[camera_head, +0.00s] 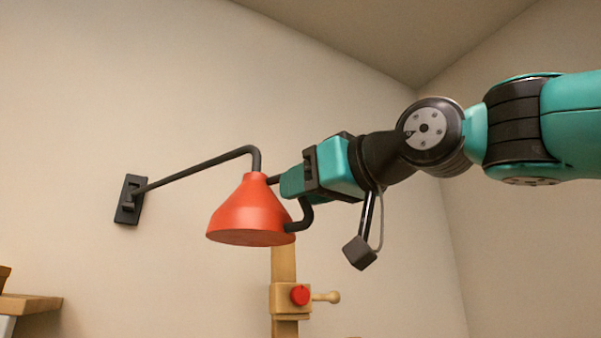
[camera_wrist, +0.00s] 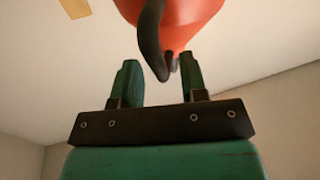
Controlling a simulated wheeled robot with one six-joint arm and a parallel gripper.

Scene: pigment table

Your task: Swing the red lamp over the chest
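The red lamp (camera_head: 250,212) has a cone shade that hangs from a black arm (camera_head: 200,168) fixed to a wall plate (camera_head: 130,200) on the left. A black curved handle (camera_head: 304,216) comes off the right of its rim. My gripper (camera_head: 284,185) is at the lamp's right side, close to the shade and the handle. In the wrist view the lamp (camera_wrist: 190,18) is ahead, and the handle (camera_wrist: 150,42) reaches down into the gap between my two fingers (camera_wrist: 160,78). The fingers stand apart, with space on both sides of the handle. I cannot make out a chest.
A wooden post (camera_head: 284,262) with a clamp block, a red knob (camera_head: 299,295) and a peg stands below the lamp. A wooden ledge (camera_head: 30,304) is at the lower left. The wall between them and the space to the right below my arm look clear.

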